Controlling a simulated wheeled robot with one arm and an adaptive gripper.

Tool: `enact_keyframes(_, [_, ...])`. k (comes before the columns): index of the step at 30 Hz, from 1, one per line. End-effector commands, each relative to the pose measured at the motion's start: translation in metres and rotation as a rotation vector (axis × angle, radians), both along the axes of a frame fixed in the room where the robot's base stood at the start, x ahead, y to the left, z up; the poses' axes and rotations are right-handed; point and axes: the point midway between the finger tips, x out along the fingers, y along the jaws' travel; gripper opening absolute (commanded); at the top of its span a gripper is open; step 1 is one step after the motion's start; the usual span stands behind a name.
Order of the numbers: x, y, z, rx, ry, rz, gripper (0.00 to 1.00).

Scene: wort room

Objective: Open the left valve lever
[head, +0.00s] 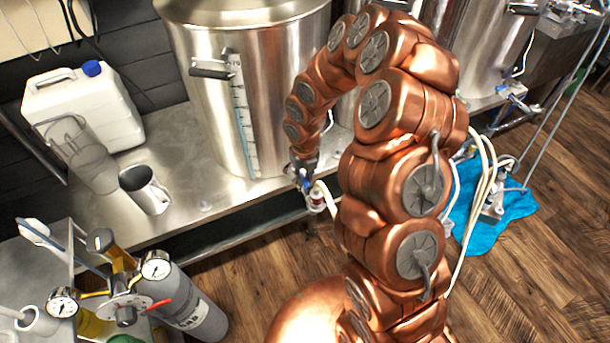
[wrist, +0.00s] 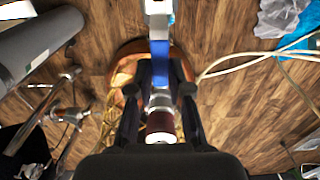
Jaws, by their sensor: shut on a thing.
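The left valve (head: 315,198) sits at the lower front of the left steel kettle (head: 200,90), with a hose fitting below it. Its blue lever (wrist: 159,72) shows in the wrist view, in line with the metal valve body. My gripper (head: 303,170) is at the valve, partly hidden by my copper arm in the head view. In the wrist view my gripper (wrist: 159,92) has its two dark fingers on either side of the valve and is shut on the blue lever. The exact contact is hard to see.
A steel bench (head: 210,200) carries a white canister (head: 85,110), a clear jug (head: 85,155) and a metal cup (head: 145,190). A gas cylinder (head: 190,305) with gauges stands at lower left. Pale hoses (head: 480,190) and a blue cloth (head: 510,207) lie at right.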

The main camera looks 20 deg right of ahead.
Motion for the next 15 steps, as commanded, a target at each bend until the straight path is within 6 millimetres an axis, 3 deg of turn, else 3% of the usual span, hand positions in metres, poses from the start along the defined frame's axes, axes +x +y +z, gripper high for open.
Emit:
enact_keyframes(1, [0.0018, -0.0005, 0.0007, -0.001, -0.005, 0.004, 0.0])
enact_keyframes(2, [0.0018, -0.0006, 0.0007, -0.001, -0.005, 0.004, 0.22])
enact_keyframes(8, [0.0011, -0.0007, 0.0004, -0.002, -0.003, 0.002, 0.42])
enact_keyframes(15, [0.0006, -0.0006, 0.0003, -0.001, -0.001, 0.0, 0.44])
